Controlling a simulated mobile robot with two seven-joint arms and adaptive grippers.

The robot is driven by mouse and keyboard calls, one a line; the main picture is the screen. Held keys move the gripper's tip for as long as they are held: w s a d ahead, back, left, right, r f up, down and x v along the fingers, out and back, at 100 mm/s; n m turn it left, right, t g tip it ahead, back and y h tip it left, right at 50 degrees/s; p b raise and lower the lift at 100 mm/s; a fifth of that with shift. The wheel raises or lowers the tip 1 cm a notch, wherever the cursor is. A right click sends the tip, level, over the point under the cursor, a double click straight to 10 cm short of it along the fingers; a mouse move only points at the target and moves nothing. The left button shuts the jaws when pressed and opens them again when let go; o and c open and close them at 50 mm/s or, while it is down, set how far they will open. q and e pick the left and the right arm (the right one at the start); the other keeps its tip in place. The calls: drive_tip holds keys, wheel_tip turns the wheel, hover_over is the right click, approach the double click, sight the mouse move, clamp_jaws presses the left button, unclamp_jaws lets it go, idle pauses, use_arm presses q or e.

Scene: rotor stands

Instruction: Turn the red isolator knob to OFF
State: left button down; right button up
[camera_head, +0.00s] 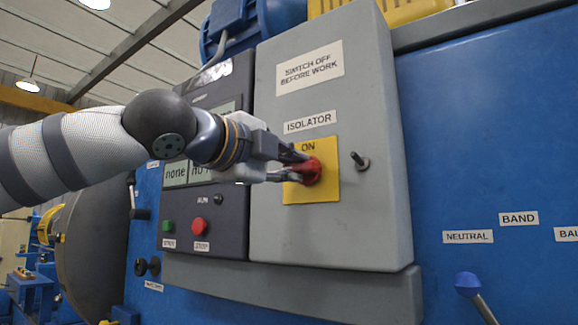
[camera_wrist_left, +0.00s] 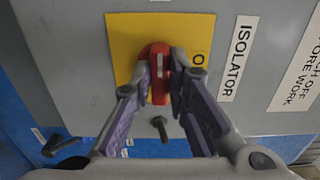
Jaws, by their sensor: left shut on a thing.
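The red isolator knob (camera_head: 311,171) sits on a yellow plate (camera_head: 325,190) on the grey box under the ISOLATOR label (camera_head: 310,122). "ON" is readable at the plate's top; the rest of the plate's lettering is hidden. My left gripper (camera_head: 300,172) reaches in from the left and is shut on the knob. In the left wrist view the fingers (camera_wrist_left: 162,85) press on both sides of the red knob (camera_wrist_left: 158,58), and its white mark lies along its length. The right gripper is not in view.
A small metal peg (camera_head: 360,161) sticks out of the box right of the plate. A panel with a red button (camera_head: 199,227) and a green button (camera_head: 168,226) lies left. A blue-tipped lever (camera_head: 468,284) is at the lower right.

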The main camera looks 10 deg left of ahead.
use_arm(q)
drive_tip(key=c, duration=1.6)
unclamp_jaws()
drive_tip(key=shift+o, duration=0.2)
drive_tip(key=v, duration=1.2)
drive_tip(key=shift+f, duration=0.1)
